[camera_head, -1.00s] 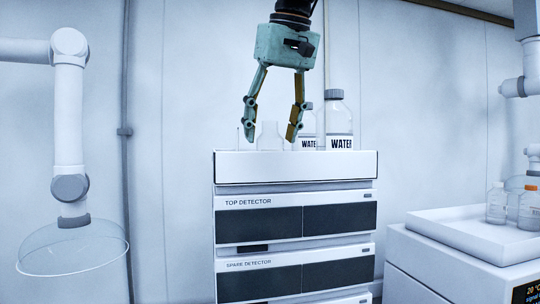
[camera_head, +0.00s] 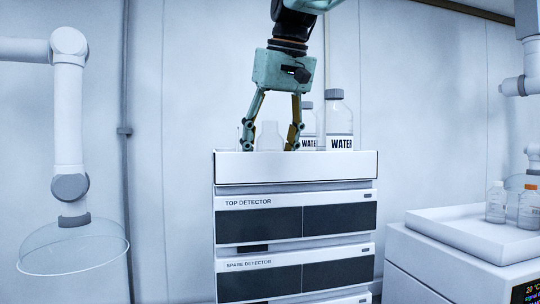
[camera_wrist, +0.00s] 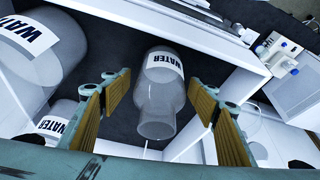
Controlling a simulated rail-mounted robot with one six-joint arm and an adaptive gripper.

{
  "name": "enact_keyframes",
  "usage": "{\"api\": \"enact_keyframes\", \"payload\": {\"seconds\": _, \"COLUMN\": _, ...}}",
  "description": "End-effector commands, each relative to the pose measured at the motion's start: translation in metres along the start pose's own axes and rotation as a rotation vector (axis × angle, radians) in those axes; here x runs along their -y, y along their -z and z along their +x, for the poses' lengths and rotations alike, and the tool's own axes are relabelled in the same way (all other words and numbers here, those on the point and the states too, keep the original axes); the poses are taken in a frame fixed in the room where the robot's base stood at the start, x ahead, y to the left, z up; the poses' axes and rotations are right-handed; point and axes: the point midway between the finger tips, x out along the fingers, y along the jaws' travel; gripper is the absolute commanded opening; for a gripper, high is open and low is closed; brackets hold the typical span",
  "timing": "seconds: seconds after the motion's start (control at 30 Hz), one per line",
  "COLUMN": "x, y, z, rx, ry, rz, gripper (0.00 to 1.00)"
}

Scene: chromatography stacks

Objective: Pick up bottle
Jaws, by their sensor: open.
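A small clear bottle (camera_head: 269,136) stands in the white top tray (camera_head: 296,168) of the stack, between the fingers of my gripper (camera_head: 271,145). In the wrist view the bottle (camera_wrist: 158,95) has a white WATER label and an open neck, and lies between the open fingers (camera_wrist: 160,105) with a gap on each side. My gripper is open and points down, its fingertips low behind the tray's front wall. The tray wall hides the bottle's lower part in the head view.
Two larger capped WATER bottles (camera_head: 339,120) stand right of my gripper. They sit left in the wrist view (camera_wrist: 40,45). A side tray (camera_head: 470,240) at the right holds small bottles (camera_head: 528,208). A fume hood (camera_head: 72,245) hangs at the left, apart from the stack.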

Motion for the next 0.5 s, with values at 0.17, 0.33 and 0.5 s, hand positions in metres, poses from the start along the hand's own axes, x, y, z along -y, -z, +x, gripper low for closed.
{"api": "enact_keyframes", "payload": {"seconds": 0.17, "x": 0.0, "y": 0.0, "z": 0.0, "rx": 0.0, "ry": 0.0, "rz": 0.0, "gripper": 0.55}}
{"api": "enact_keyframes", "payload": {"seconds": 0.33, "x": 0.0, "y": 0.0, "z": -0.0001, "rx": 0.0, "ry": 0.0, "rz": 0.0, "gripper": 0.44}}
{"api": "enact_keyframes", "payload": {"seconds": 0.5, "x": 0.0, "y": 0.0, "z": -0.0001, "rx": 0.0, "ry": 0.0, "rz": 0.0, "gripper": 0.28}}
